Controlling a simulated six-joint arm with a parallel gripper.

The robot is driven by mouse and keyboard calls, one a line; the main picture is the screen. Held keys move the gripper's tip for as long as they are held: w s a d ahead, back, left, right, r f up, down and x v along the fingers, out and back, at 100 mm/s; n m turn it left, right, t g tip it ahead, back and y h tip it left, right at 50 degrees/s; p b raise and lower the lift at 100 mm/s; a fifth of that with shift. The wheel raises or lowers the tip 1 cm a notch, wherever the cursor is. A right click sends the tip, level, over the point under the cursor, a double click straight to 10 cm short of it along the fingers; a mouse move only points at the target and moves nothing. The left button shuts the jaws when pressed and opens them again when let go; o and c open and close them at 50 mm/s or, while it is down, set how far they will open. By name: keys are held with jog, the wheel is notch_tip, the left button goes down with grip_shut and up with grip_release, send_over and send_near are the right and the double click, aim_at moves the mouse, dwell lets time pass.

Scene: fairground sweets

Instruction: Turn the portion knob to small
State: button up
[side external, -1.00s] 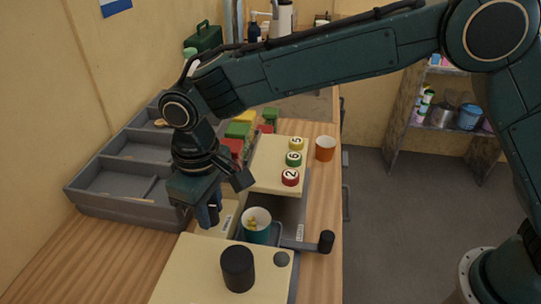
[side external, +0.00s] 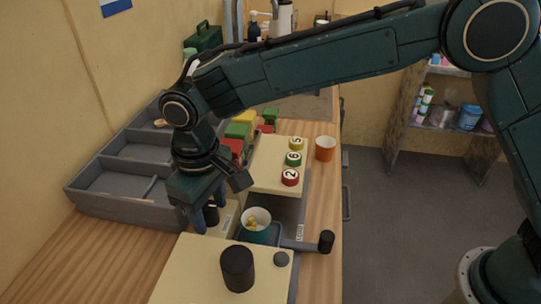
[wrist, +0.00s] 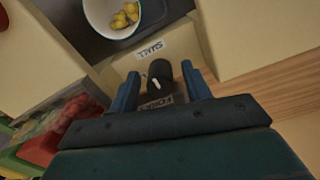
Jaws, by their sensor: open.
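The portion knob (wrist: 160,73) is black with a white pointer mark and stands on the front of a cream box (side external: 228,214). In the wrist view a label reading SMALL (wrist: 152,49) is upside down above it, and another label (wrist: 156,101) below it is partly hidden. The white mark lies on the knob's lower left part; its exact setting is hard to tell. My gripper (wrist: 160,88) is open, with one blue finger on each side of the knob and a visible gap to each. In the side view my gripper (side external: 209,212) is low beside the box.
A cream panel (side external: 200,270) with a large black cylinder (side external: 237,268) is in front. Numbered buttons (side external: 293,158), an orange cup (side external: 325,148) and a grey divided tray (side external: 120,205) are around.

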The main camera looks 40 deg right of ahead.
aim_at(212, 203)
jog(key=shift+r, duration=0.15)
notch_tip(212, 203, up, 14)
jog(key=shift+f, duration=0.25)
dwell(0.3)
jog(key=shift+d, duration=0.1)
jog(key=s+d+r+m+t+y, duration=0.1)
jog(key=s+d+r+m, duration=0.2)
jog(key=d, duration=0.9)
jog(key=s+d+r+t, duration=0.2)
jog(key=s+d+r, duration=0.2)
jog(key=d, duration=0.8)
jog(key=s+d+f+m+t, duration=0.1)
jog(key=s+d+f, duration=0.2)
jog(key=s+d, duration=0.3)
jog(key=s+d+f+m+t+h, duration=0.1)
jog(key=s+d+f, duration=0.3)
jog(key=s, duration=0.5)
jog(key=shift+d+f+m+t, duration=0.25)
jog(key=shift+d+m, duration=0.35)
jog(key=shift+d, duration=0.5)
